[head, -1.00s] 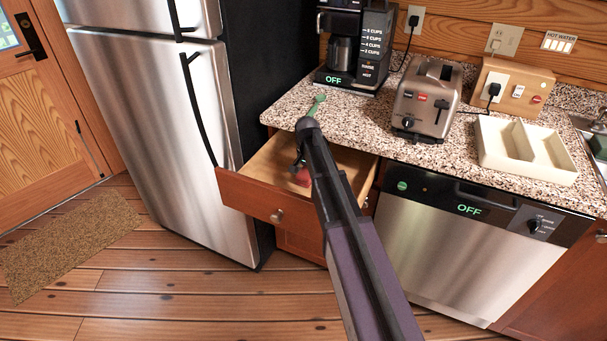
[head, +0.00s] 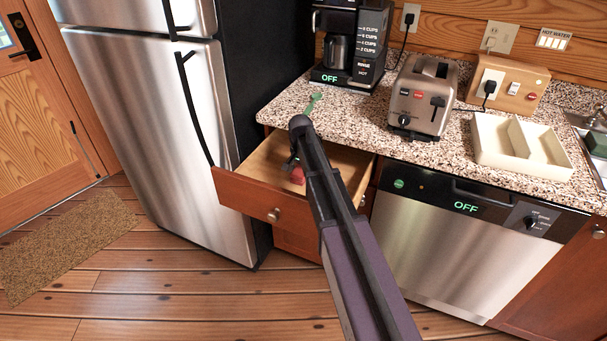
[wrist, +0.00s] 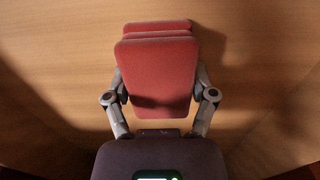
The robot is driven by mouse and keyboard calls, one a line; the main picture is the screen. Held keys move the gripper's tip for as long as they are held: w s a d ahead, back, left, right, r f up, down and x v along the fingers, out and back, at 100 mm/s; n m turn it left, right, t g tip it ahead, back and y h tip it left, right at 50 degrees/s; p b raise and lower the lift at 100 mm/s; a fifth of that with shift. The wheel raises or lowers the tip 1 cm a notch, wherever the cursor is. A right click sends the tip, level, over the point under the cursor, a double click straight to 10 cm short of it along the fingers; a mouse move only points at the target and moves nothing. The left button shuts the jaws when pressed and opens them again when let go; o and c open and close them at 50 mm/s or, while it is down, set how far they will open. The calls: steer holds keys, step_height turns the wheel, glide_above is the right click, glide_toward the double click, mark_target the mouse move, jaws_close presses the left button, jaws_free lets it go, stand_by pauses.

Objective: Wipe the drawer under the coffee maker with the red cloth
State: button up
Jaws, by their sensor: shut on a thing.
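The drawer (head: 267,165) under the coffee maker (head: 348,45) is pulled open, and its pale wooden inside shows. My gripper (wrist: 158,92) is inside the drawer, shut on the red cloth (wrist: 157,65), which looks like a folded, thick pad. In the wrist view the cloth is between the two fingers, against the wooden surface of the drawer; whether it touches the bottom I cannot tell. In the head view only a small part of the cloth (head: 297,174) shows beside my arm, which hides part of the drawer.
A toaster (head: 421,97) and a cream divided tray (head: 520,148) stand to the right. The fridge (head: 150,130) stands close on the left, and the dishwasher (head: 455,250) is right of the drawer.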

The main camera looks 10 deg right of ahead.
steer(key=shift+w+a+r, duration=0.1)
steer(key=shift+w+a, duration=0.75)
steer(key=shift+a, duration=0.3)
steer(key=shift+r, duration=0.1)
step_height(320, 180, up, 6)
steer(key=p, duration=0.6)
steer(key=shift+r+p, duration=1.45)
steer(key=shift+p, duration=0.15)
step_height(320, 180, up, 22)
steer(key=p, duration=2.2)
steer(key=shift+r, duration=0.2)
steer(key=shift+a, duration=0.1)
